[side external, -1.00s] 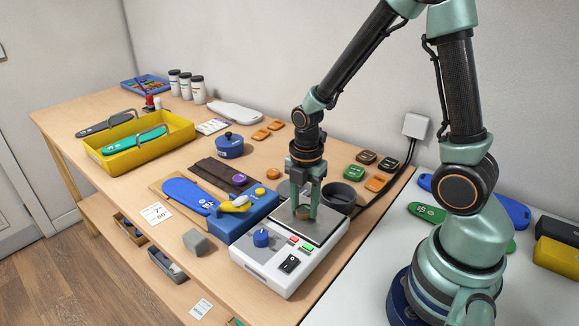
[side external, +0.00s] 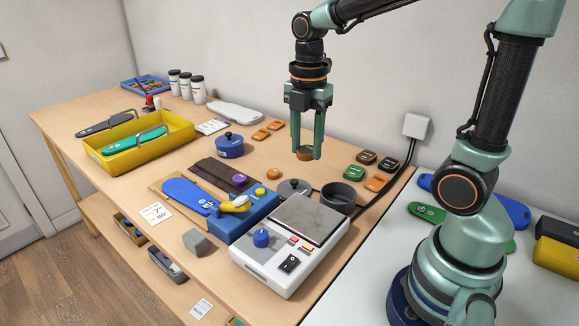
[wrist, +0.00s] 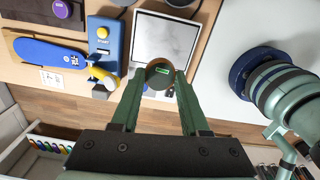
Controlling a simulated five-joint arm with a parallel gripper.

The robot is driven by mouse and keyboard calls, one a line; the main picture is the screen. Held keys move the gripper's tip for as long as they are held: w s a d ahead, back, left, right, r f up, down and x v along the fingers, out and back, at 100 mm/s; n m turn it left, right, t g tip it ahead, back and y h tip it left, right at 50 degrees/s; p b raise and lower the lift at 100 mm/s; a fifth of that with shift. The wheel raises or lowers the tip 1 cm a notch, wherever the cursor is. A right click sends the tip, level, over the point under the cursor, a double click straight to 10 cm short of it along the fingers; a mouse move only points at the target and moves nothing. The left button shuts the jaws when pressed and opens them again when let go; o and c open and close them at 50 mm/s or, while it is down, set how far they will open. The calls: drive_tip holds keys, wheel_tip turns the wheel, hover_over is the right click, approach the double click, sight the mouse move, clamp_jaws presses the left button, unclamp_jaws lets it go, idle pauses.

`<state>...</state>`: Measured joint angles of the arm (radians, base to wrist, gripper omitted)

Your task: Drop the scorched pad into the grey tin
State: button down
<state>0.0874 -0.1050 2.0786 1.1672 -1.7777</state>
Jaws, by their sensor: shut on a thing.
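My gripper (side external: 306,154) is shut on a small round brown pad (side external: 305,153), held at the fingertips high above the bench. In the wrist view the pad (wrist: 160,74) shows a brown rim and a green mark in its middle, between my green fingers. The grey tin (side external: 338,198) stands open on the bench behind the white heater, below and slightly right of my gripper. Its inside looks dark, and I cannot tell what it holds. A grey lid (side external: 294,187) with a knob lies left of the tin. The tin is partly cut off at the top of the wrist view.
The white heater (side external: 268,268) with a bare grey plate (side external: 311,219) stands in front of the tin. A blue box (side external: 243,217) with a yellow handle is to its left. Green, black and orange pads (side external: 365,172) lie behind the tin. Black cables run along the right.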

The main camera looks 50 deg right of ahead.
sight(306, 149)
drive_tip(key=shift+r, duration=2.2)
drive_tip(key=shift+s+d+f, duration=0.3)
drive_tip(key=shift+d+f, duration=2.15)
drive_tip(key=shift+f, duration=1.05)
drive_tip(key=shift+s+d+f, duration=0.25)
drive_tip(key=shift+d+f, duration=2.2)
drive_tip(key=shift+f, duration=1)
drive_tip(key=shift+s+d+f, duration=0.3)
drive_tip(key=shift+d+f, duration=2.15)
drive_tip(key=shift+f, duration=1.05)
drive_tip(key=shift+c, duration=1.6)
unclamp_jaws()
drive_tip(key=shift+r, duration=0.1)
